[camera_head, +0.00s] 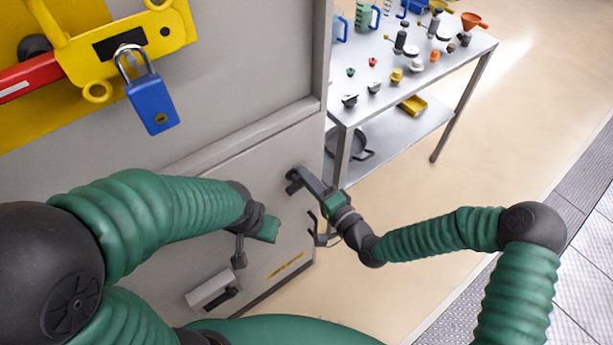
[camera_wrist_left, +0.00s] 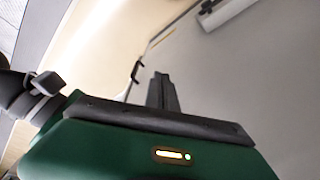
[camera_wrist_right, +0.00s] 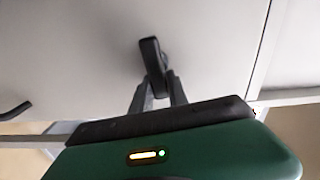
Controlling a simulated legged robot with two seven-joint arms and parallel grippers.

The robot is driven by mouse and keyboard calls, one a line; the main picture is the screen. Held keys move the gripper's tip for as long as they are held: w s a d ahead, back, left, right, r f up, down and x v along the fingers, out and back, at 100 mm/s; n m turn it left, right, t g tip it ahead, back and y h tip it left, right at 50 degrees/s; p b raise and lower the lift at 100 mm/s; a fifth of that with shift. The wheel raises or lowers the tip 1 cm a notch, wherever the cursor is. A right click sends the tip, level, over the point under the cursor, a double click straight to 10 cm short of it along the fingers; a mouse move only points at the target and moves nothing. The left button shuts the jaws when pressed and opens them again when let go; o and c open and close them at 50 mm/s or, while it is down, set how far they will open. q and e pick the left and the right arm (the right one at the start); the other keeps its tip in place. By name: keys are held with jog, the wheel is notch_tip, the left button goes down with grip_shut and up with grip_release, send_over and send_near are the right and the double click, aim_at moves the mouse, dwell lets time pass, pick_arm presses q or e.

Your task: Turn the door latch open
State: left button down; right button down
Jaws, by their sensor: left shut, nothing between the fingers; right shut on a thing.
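The door latch (camera_head: 292,183) is a small dark handle on the grey cabinet door (camera_head: 265,150). In the right wrist view the dark latch (camera_wrist_right: 151,58) stands out from the panel, tilted slightly from vertical. My right gripper (camera_head: 305,178) reaches it from the right, and its fingers (camera_wrist_right: 158,88) are shut on the latch. They hide part of it. My left gripper (camera_head: 239,262) is shut and empty in front of the lower door, left of the latch. Its closed fingers also show in the left wrist view (camera_wrist_left: 162,92).
A dark hook-shaped handle (camera_head: 317,238) sits at the door edge below my right gripper. A blue padlock (camera_head: 152,103) hangs on a yellow bracket at upper left. A metal table (camera_head: 440,72) with several small parts stands behind, at upper right. Floor is clear at right.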

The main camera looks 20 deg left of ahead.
jog(key=shift+w+d+f+m, duration=0.15)
jog(key=shift+f+m, duration=0.1)
jog(key=shift+m, duration=0.65)
jog(key=c, duration=1.6)
grip_release()
jog(key=shift+c, duration=0.2)
jog(key=o, duration=0.4)
jog(key=shift+f, duration=0.1)
jog(key=shift+c, duration=0.2)
jog(key=shift+s+d, duration=0.15)
jog(key=shift+s, duration=0.1)
jog(key=v, duration=1.6)
jog(key=shift+d, duration=0.2)
